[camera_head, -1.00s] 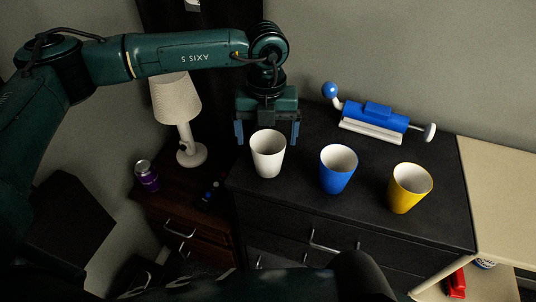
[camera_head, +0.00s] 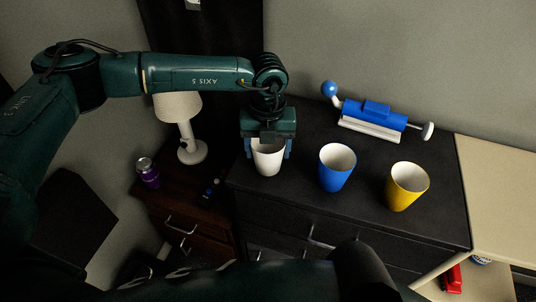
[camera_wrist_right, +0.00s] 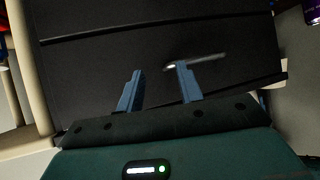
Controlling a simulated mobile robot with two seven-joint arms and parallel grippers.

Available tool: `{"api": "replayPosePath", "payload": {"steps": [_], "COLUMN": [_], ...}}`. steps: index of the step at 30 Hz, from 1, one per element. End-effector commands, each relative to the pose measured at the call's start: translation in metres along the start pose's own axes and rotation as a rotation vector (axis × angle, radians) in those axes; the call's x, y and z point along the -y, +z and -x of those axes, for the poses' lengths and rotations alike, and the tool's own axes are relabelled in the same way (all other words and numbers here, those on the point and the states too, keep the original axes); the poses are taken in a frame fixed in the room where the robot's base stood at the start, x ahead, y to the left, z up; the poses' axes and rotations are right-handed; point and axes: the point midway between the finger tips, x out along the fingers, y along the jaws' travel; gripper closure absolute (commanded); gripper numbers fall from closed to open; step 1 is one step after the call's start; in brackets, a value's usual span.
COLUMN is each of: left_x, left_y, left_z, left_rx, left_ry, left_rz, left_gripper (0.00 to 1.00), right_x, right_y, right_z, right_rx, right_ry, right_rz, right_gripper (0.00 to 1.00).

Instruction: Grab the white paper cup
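The white paper cup (camera_head: 268,162) stands upright near the left end of the black dresser top in the head view. My left gripper (camera_head: 268,150) reaches down from behind it, with one blue finger against each side of the cup, shut on it. The gripper body covers part of the rim's far side. My right gripper (camera_wrist_right: 160,84) shows in the right wrist view with its two blue fingers apart and nothing between them, in front of the dark drawer fronts.
A blue cup (camera_head: 336,170) and a yellow cup (camera_head: 406,190) stand to the right on the dresser (camera_head: 310,200). A blue and white device (camera_head: 374,118) lies behind them. A lamp (camera_head: 180,120) and purple can (camera_head: 148,174) stand on the lower cabinet at left.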

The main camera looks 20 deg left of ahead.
Motion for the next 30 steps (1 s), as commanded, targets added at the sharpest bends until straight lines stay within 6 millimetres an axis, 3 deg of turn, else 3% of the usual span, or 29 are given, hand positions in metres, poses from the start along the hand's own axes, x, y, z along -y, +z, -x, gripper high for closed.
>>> {"api": "replayPosePath", "payload": {"steps": [8, 17, 30], "left_x": [0.000, 0.000, 0.001], "left_y": [0.000, 0.001, 0.001], "left_z": [0.000, 0.005, 0.082], "left_rx": [0.000, 0.002, 0.003], "left_ry": [0.000, -0.001, -0.002], "left_rz": [0.000, 0.000, -0.001], "left_gripper": [0.56, 0.57, 0.58], "right_x": [0.000, 0.000, 0.004], "right_y": [-0.001, 0.000, 0.006], "right_z": [0.000, 0.000, -0.003], "right_rx": [-0.002, -0.001, -0.013], "right_ry": [0.000, 0.000, -0.012], "right_rz": [0.001, 0.001, 0.006], "right_gripper": [0.64, 0.64, 0.64]}}
